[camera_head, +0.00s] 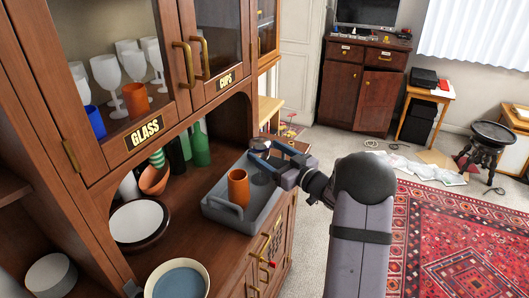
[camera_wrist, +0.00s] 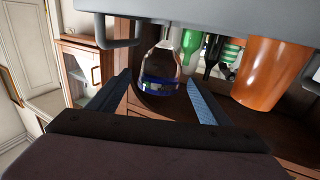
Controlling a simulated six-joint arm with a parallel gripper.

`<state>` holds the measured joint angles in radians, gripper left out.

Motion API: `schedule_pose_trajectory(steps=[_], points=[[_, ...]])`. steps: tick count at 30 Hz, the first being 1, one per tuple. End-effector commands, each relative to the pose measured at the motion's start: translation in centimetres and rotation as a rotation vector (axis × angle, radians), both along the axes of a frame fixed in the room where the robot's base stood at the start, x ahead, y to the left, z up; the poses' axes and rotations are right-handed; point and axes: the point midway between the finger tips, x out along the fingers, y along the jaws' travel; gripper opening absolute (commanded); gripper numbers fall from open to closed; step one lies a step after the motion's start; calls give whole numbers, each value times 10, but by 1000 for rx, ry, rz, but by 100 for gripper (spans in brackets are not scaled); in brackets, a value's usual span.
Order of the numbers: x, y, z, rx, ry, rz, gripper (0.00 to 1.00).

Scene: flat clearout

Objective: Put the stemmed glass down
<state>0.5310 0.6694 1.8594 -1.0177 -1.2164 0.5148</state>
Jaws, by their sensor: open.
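The clear stemmed glass (camera_wrist: 160,72) shows in the wrist view, where the picture is upside down. Its stem points to the grey tray (camera_wrist: 200,20) and its bowl away from it, so it looks upright. Its foot is hidden by the tray's edge, so I cannot tell whether it touches the tray floor. My gripper (camera_wrist: 158,80) is open, with one finger on each side of the bowl. In the head view my gripper (camera_head: 263,152) is over the far end of the tray (camera_head: 225,215), and the glass is hard to make out.
An orange cup (camera_head: 238,188) stands in the tray near the glass. Green bottles (camera_head: 200,148) and an orange bowl (camera_head: 154,179) stand behind, in the cabinet niche. A white plate (camera_head: 138,221) and a blue-lined bowl (camera_head: 178,280) are nearer. The cabinet's GLASS shelf holds several white goblets (camera_head: 106,75).

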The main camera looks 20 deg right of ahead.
Motion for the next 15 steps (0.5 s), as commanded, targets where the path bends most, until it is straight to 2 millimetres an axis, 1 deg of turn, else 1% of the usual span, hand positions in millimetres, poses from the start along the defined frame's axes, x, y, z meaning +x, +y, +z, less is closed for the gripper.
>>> schedule_pose_trajectory(steps=[1, 9, 15], points=[[-8, -5, -2, 0, -1, -4, 72], [-53, -23, -2, 0, -2, -5, 72], [-79, -34, -1, 0, -2, -3, 72]])
